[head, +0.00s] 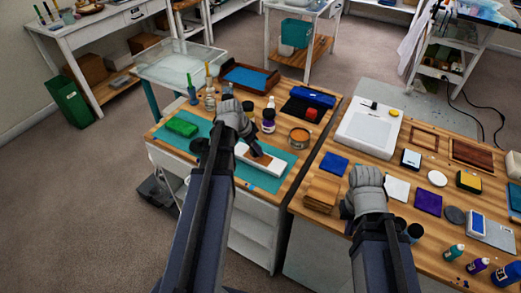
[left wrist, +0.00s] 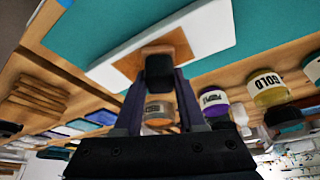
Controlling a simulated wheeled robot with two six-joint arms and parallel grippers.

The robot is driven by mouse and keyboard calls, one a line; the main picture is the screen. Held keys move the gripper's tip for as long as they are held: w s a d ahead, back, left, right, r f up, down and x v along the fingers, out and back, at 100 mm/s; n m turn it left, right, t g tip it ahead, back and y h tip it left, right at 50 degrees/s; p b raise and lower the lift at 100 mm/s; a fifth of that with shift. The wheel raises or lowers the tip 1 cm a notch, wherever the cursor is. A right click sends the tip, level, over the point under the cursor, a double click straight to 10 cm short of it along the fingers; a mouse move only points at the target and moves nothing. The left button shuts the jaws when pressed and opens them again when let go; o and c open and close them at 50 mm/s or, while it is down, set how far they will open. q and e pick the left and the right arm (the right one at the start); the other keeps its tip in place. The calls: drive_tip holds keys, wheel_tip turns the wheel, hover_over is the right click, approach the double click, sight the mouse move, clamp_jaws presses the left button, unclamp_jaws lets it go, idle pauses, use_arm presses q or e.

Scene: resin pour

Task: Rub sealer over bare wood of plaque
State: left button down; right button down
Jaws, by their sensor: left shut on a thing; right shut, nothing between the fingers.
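The plaque (head: 283,168) is a long white board lying on the teal mat, with a patch of bare brown wood (head: 262,159) near its middle. In the left wrist view the white board (left wrist: 215,35) and the wood patch (left wrist: 178,42) also show. My left gripper (head: 256,150) is over the wood patch. It is shut on a small dark pad (left wrist: 159,66), which lies against or just above the wood; I cannot tell which. The pad hides part of the patch. My right gripper (head: 366,178) is over the right table, away from the plaque, shut and empty; its fingertips are mostly hidden.
An open round tin (head: 299,137) stands behind the plaque, near a purple-labelled jar (head: 268,121). A green block (head: 181,124) lies on the mat's left. Wooden squares (head: 322,191) and a blue cloth (head: 334,165) lie on the right table, beyond a gap.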

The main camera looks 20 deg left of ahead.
use_arm(q)
drive_tip(key=shift+a, duration=0.55)
drive_tip(key=shift+w+a, duration=0.15)
drive_tip(key=shift+a, duration=0.85)
drive_tip(key=shift+w+a, duration=0.1)
drive_tip(key=shift+a, duration=0.85)
wheel_tip(320, 180, up, 6)
drive_tip(key=p, duration=0.6)
wheel_tip(320, 180, up, 3)
drive_tip(key=p, duration=0.3)
drive_tip(key=shift+r, duration=0.1)
